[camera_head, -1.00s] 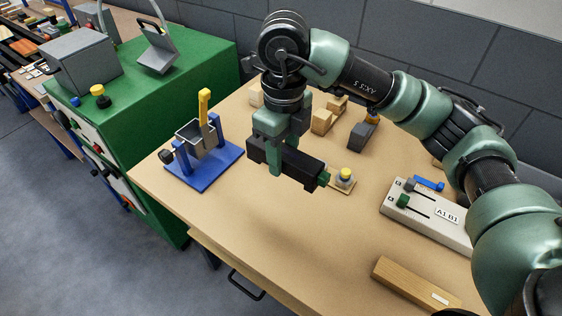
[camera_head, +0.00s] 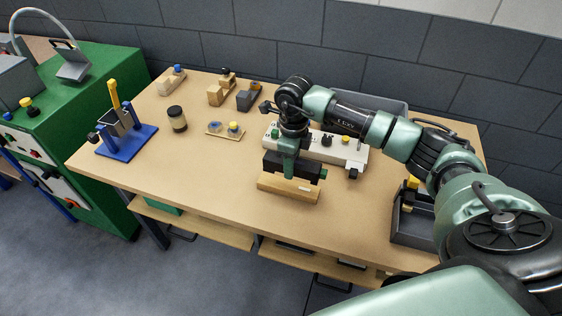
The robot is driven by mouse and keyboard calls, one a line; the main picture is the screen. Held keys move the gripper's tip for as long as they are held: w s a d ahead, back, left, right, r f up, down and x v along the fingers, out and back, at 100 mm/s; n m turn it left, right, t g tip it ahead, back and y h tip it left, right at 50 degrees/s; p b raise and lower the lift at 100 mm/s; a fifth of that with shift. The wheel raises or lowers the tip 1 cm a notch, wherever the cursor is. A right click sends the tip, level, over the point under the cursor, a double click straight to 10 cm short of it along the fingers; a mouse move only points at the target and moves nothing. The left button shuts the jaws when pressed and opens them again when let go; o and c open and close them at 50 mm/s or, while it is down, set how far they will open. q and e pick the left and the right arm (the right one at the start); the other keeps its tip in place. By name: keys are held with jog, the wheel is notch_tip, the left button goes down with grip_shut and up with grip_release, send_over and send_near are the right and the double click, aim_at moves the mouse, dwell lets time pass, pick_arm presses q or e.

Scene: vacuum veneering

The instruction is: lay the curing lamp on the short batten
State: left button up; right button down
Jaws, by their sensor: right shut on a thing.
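My right gripper (camera_head: 289,170) is shut on the curing lamp (camera_head: 306,170), a black bar with a green end at its right. It holds the lamp level, lengthwise along the short batten (camera_head: 270,185), a wooden bar with a small white label near its right end. The lamp appears directly over the batten, covering part of its back edge; I cannot tell whether they touch. The batten lies on the table in front of the control box. My left gripper is out of view.
A pale control box (camera_head: 347,153) with knobs stands just behind the batten. A grey tray (camera_head: 412,234) stands at the right. A blue stand (camera_head: 127,143), a dark jar (camera_head: 176,119) and wooden blocks stand left and back. The table's front left is clear.

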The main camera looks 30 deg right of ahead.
aim_at(290, 185)
jog(key=shift+w+f, duration=0.2)
jog(key=shift+w, duration=0.1)
jog(key=shift+s, duration=0.1)
jog(key=shift+s+f+b, duration=0.1)
jog(key=shift+f+b, duration=0.4)
jog(key=shift+b, duration=0.15)
jog(key=shift+f+b, duration=1.85)
jog(key=shift+f, duration=0.45)
jog(key=shift+f+b, duration=0.1)
jog(key=shift+b, duration=0.25)
jog(key=c, duration=0.8)
grip_release()
